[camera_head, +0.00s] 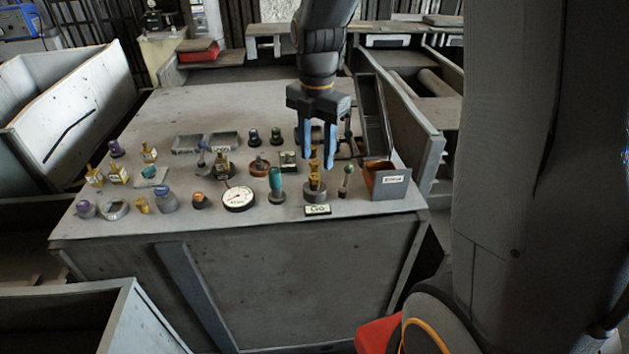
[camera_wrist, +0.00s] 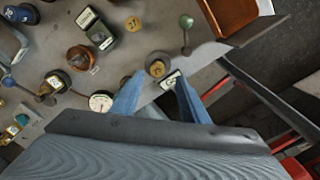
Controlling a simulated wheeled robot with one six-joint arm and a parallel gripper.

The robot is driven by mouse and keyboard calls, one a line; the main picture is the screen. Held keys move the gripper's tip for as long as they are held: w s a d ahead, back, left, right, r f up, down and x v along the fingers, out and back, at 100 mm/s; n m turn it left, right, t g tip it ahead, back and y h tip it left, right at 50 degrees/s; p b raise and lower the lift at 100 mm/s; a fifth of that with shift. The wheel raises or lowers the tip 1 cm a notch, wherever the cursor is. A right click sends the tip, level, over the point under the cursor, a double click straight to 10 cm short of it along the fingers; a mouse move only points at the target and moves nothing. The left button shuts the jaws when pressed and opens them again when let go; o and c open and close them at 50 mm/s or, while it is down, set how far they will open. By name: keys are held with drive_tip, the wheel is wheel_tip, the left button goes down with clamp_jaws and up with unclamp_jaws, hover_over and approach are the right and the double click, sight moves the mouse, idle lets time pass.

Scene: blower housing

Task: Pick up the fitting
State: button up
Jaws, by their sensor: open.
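A brass fitting (camera_head: 315,178) stands upright on a round dark base near the front edge of the table, behind a small label card (camera_head: 317,210). My gripper (camera_head: 317,160) points down with its two blue fingers apart, overlapping the fitting's upper part in the head view. In the wrist view the fitting (camera_wrist: 157,67) shows from above just beyond the gap between the fingertips (camera_wrist: 160,78). The fingers hold nothing that I can see. I cannot tell whether they touch the fitting.
A green-topped rod (camera_head: 346,180) stands close on the right, then an orange-brown bin (camera_head: 385,180). A teal-topped part (camera_head: 276,184) and a dial gauge (camera_head: 238,198) stand to the left. A tall dark rack (camera_head: 374,115) rises behind. The table's back left (camera_head: 200,105) is clear.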

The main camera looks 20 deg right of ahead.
sight(314, 177)
drive_tip(key=shift+w+a+f+p, duration=0.15)
drive_tip(key=shift+f+p, duration=0.5)
drive_tip(key=shift+f, duration=1.15)
drive_tip(key=shift+s+a+f+p, duration=0.15)
drive_tip(key=shift+f+p, duration=0.5)
drive_tip(key=shift+f, duration=1.15)
drive_tip(key=shift+w, duration=0.1)
clamp_jaws()
